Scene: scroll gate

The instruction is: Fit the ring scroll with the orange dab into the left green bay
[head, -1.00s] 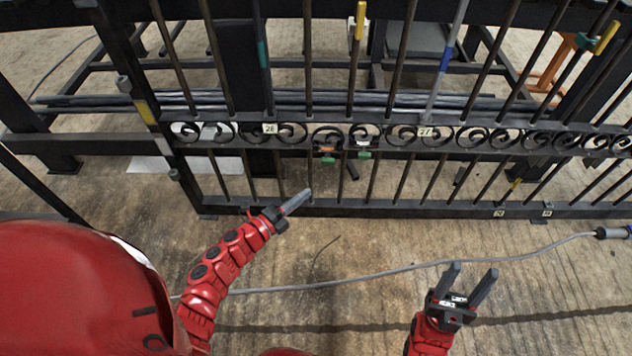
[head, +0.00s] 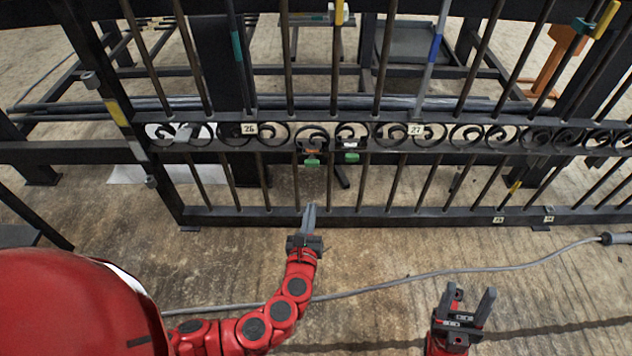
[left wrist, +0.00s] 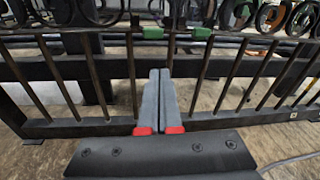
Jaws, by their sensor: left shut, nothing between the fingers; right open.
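A small orange dab (head: 311,150) shows on a dark piece below the scroll band, right of label 26. A green part (head: 312,162) is just under it, and a second green part (head: 351,157) is to its right. Curled scrolls (head: 312,134) sit above both; which one the dab belongs to is too small to tell. Both green parts also show in the left wrist view (left wrist: 153,32) (left wrist: 202,33). My left gripper (head: 309,208) is shut and empty, below the green parts near the lower rail. My right gripper (head: 470,296) is open and empty, lower right.
The dark gate has upright bars and a bottom rail (head: 400,219). Labels 26 (head: 249,128) and 27 (head: 416,130) mark the scroll band. A grey cable (head: 450,271) lies across the floor. The floor before the gate is otherwise mostly clear.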

